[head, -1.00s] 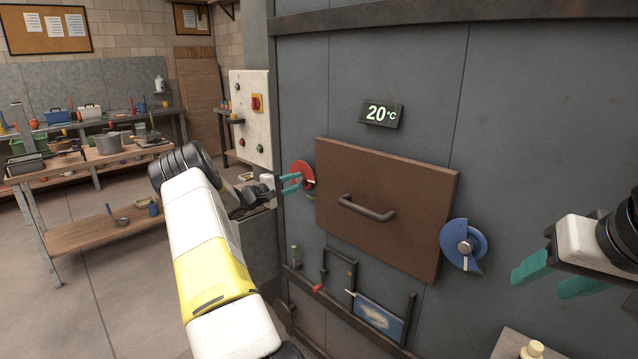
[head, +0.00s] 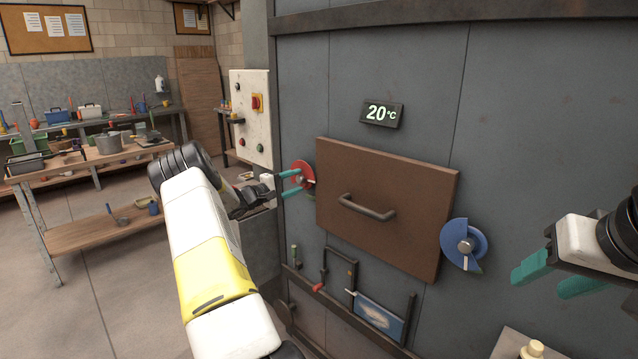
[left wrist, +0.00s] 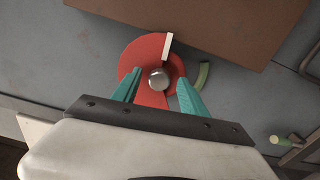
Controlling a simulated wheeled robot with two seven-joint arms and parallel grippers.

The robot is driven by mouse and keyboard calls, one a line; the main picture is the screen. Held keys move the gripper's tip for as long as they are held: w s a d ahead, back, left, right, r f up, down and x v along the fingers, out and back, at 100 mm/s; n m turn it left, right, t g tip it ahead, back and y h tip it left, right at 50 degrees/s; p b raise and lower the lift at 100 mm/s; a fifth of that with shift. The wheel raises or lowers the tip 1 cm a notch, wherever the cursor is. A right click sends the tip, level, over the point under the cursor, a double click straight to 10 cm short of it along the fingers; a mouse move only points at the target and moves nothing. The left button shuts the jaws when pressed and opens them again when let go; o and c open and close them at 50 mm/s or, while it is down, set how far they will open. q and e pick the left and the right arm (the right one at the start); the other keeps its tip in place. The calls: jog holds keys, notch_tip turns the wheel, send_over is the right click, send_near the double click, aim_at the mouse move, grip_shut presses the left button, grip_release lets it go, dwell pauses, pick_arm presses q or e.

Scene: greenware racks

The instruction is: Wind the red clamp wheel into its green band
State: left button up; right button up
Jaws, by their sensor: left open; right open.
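The red clamp wheel (head: 306,172) is on the kiln front, left of the brown door. In the left wrist view the wheel (left wrist: 140,52) has a round metal hub (left wrist: 158,78) and a white pointer (left wrist: 168,46) at its upper right. The green band (left wrist: 202,75) is a short arc at the wheel's right, and the pointer lies outside it. My left gripper (head: 291,182) is at the wheel, its teal fingers open on either side of the hub. I cannot tell whether they touch the wheel. My right gripper (head: 540,284) is open and empty at the right.
The brown door (head: 390,215) has a dark handle (head: 366,209). A blue wheel (head: 457,240) is at its right. A display (head: 382,113) above reads 20 °C. A control panel (head: 250,120) stands left of the kiln. A red-handled crank (head: 318,287) is below the door.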

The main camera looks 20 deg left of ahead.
pick_arm(q)
jog(key=v, duration=0.7)
jog(key=shift+s, duration=0.35)
jog(key=shift+a, duration=0.1)
